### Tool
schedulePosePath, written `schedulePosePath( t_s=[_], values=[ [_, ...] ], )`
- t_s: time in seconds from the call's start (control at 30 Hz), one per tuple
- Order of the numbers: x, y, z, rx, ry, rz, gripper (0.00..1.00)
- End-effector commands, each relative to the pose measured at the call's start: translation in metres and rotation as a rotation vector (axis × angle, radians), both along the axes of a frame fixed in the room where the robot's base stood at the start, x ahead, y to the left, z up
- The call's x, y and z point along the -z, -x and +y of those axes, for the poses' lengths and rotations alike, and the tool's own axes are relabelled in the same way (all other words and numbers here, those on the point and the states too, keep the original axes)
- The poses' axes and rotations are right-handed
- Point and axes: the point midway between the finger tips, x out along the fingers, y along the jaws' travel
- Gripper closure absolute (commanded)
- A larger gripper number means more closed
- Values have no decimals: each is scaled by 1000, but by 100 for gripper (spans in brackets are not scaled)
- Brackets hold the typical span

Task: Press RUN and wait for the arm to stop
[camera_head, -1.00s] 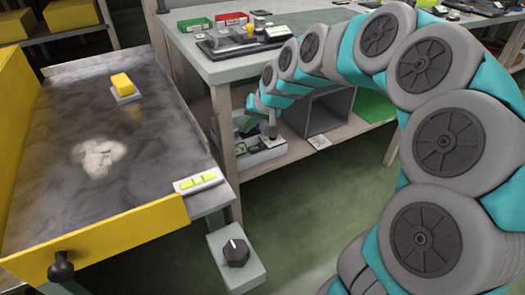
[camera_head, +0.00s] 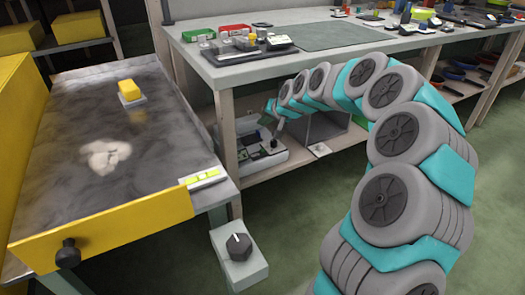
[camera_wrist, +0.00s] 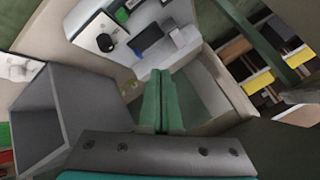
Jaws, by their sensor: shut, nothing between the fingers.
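A white instrument box (camera_head: 272,160) sits on the lower shelf under the workbench. In the wrist view the box (camera_wrist: 180,62) carries a green button-like patch (camera_wrist: 121,16), a black round knob (camera_wrist: 106,43) and a dark rectangular panel (camera_wrist: 148,38). No RUN label is readable. My gripper (camera_wrist: 164,88) has its green fingers together with nothing between them, over the near side of the box. In the head view my gripper (camera_head: 278,128) is small and hard to make out. A plate with yellow-green pads (camera_head: 204,178) lies on the corner of the grey pan table, far from my gripper.
The grey pan table (camera_head: 60,185) stands at left with a yellow front board (camera_head: 120,230) and a yellow block (camera_head: 129,86). A dark knob on a grey box (camera_head: 239,247) stands out at its near corner. A grey open bin (camera_head: 325,128) stands right of the instrument box.

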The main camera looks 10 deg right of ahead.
Motion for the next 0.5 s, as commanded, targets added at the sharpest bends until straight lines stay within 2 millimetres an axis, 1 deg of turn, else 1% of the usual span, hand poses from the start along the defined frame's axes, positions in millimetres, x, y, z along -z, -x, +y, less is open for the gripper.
schedulePosePath(
  t_s=[0.17, 0.27, 0.5],
  values=[
    [9, 0, 0, -1, 0, 2, 100],
    [17, 0, 0, -1, 0, 1, 100],
    [47, 0, -1, 2, -1, 0, 100]
  ],
)
